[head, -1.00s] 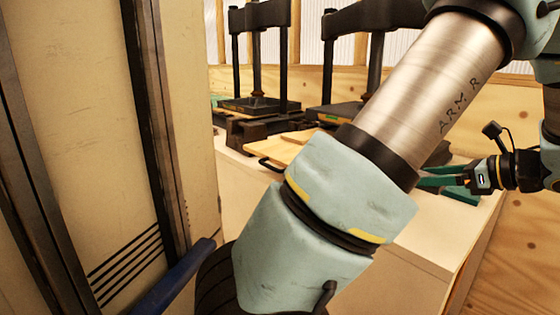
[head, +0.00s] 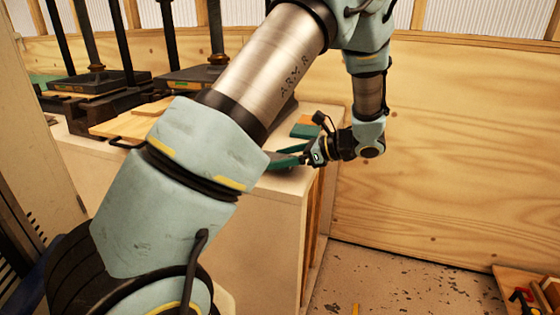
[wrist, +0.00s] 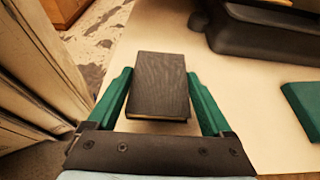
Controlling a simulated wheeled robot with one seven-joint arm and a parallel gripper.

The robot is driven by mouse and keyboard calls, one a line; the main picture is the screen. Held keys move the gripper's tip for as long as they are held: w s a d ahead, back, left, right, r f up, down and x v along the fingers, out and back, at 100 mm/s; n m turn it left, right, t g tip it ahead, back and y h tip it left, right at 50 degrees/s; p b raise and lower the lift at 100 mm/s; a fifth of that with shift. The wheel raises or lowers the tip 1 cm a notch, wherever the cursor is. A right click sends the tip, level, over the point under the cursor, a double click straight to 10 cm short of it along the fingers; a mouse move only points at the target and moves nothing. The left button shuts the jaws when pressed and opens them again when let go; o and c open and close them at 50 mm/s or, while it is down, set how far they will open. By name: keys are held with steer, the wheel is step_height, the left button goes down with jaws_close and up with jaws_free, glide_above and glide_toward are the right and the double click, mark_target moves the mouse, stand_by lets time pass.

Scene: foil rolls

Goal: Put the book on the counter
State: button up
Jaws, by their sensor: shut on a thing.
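A dark grey book (wrist: 158,85) lies between the two green fingers of my gripper (wrist: 158,74) in the wrist view, and the gripper is shut on it. The pale counter (wrist: 238,122) is beneath it; I cannot tell whether the book touches the surface. In the head view my gripper (head: 284,157) is over the right end of the counter (head: 262,205), close to its edge. The book is mostly hidden there by my arm and the fingers.
A green item (head: 306,130) lies on the counter beyond my gripper. Black presses (head: 180,75) and a wooden board (head: 125,124) stand farther left. A plywood wall (head: 450,130) is behind. The floor (head: 400,285) is flecked, with a wooden box (head: 530,290) at the right.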

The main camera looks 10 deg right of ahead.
steer(key=shift+f, duration=0.85)
steer(key=shift+f, duration=0.25)
steer(key=o, duration=1.2)
steer(key=shift+r, duration=0.1)
steer(key=shift+r, duration=0.25)
steer(key=b+v, duration=0.2)
steer(key=v, duration=1)
steer(key=shift+f+b, duration=0.1)
steer(key=shift+b, duration=0.3)
